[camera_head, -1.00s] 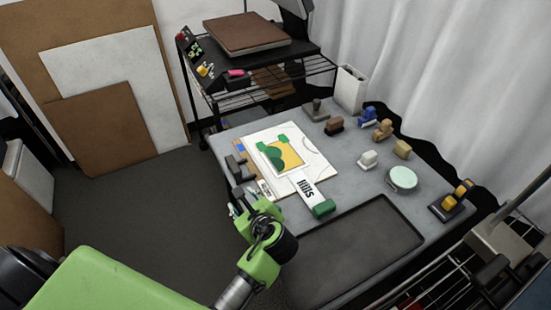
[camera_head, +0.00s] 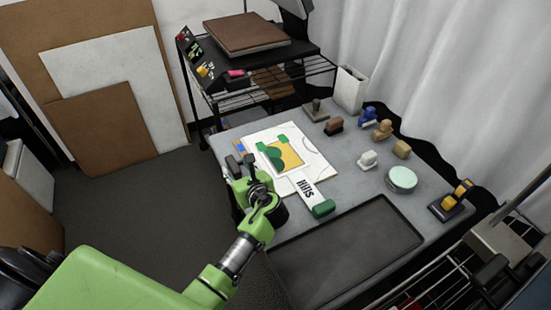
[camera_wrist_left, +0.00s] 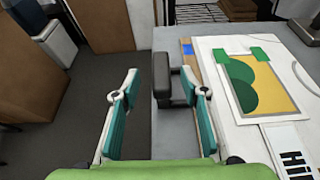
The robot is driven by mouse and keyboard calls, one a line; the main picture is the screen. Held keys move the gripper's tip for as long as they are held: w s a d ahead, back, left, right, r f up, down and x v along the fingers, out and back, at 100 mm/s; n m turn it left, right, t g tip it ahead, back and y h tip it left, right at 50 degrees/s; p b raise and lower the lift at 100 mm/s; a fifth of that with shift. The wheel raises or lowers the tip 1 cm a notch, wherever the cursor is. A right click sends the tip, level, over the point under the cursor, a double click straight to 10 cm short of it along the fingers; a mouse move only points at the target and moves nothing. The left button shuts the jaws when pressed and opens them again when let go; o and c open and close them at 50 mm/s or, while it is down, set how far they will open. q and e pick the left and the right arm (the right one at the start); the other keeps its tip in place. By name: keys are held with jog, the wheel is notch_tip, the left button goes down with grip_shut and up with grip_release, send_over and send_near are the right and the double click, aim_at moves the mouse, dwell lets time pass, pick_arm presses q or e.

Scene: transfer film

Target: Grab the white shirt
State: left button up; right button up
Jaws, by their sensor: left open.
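The white shirt (camera_head: 318,168) lies flat on the grey table, with a curved line near its right end. A printed film (camera_head: 288,154) in yellow and green, with green tabs, lies on it. The shirt also shows in the left wrist view (camera_wrist_left: 221,105). My left gripper (camera_head: 243,166) is at the table's left edge, beside the shirt's near left side. In the left wrist view its teal fingers (camera_wrist_left: 163,82) are apart, with nothing gripped. My right gripper is not in view.
A white lettered strip with a green end (camera_head: 323,208) lies at the shirt's near side. A dark tray (camera_head: 360,245) is in front. Several stamps, a round mint-topped tin (camera_head: 402,178) and a white container (camera_head: 350,90) stand right and behind. A black wire rack (camera_head: 265,75) is at the back.

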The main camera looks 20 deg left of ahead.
aim_at(234, 165)
pick_arm(q)
jog(key=x, duration=0.4)
jog(key=shift+w+f, duration=0.1)
jog(key=shift+f, duration=0.15)
jog(key=shift+d, duration=0.1)
grip_shut()
jog(key=shift+r, duration=0.15)
